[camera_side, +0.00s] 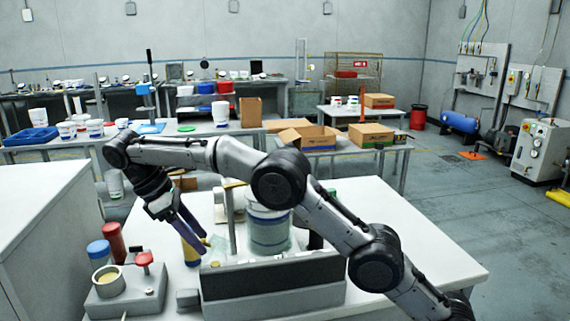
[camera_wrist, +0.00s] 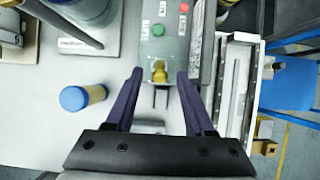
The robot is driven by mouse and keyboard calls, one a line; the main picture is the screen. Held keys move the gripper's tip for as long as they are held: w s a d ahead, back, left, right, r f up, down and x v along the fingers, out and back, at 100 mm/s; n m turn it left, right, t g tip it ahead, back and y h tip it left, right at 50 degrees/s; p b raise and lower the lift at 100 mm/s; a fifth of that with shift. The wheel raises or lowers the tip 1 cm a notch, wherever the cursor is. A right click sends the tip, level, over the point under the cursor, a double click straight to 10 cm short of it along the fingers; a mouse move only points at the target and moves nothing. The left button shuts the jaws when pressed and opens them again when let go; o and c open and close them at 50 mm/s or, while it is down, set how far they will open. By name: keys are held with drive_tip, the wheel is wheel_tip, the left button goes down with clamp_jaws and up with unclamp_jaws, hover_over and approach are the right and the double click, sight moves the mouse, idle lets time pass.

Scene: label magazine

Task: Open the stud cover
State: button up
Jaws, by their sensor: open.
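My gripper (camera_side: 203,244) reaches down over the white table from the left in the side view. In the wrist view my gripper (camera_wrist: 160,74) has two purple fingers spread apart with nothing held between them. A small yellow-brass fitting (camera_wrist: 160,70) shows between and beyond the fingertips, at the near end of a grey-green panel (camera_wrist: 160,45). I cannot tell for sure whether this fitting is the stud cover. In the side view the fitting cannot be made out.
A blue-capped yellow bottle (camera_wrist: 83,97) stands left of the fingers. A long white-edged housing (camera_wrist: 236,95) lies to their right. In the side view, a large tub (camera_side: 270,232), a dark-fronted box (camera_side: 272,283) and a grey unit with a red knob (camera_side: 143,259) crowd the table (camera_side: 425,240).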

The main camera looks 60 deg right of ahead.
sight(214, 241)
drive_tip(key=shift+s+d+t+y, duration=0.6)
drive_tip(key=shift+t+y, duration=0.4)
drive_tip(key=shift+s+d+f+t+y, duration=0.2)
drive_tip(key=shift+s+d+t+y, duration=0.1)
drive_tip(key=shift+t+y, duration=0.25)
drive_tip(key=shift+s+d+f+t+y, duration=0.15)
drive_tip(key=shift+s+d+t+y, duration=0.15)
drive_tip(key=shift+t+y, duration=0.25)
wheel_tip(214, 241, up, 14)
drive_tip(key=s+d+r+m+t, duration=0.1)
drive_tip(key=s+d+r, duration=0.1)
drive_tip(key=s, duration=0.7)
drive_tip(key=s+d+r+m+t, duration=0.1)
drive_tip(key=s+d+r+t, duration=0.1)
drive_tip(key=s, duration=0.7)
drive_tip(key=shift+s+d+r, duration=0.35)
drive_tip(key=shift+d+r, duration=0.4)
drive_tip(key=shift+r, duration=0.65)
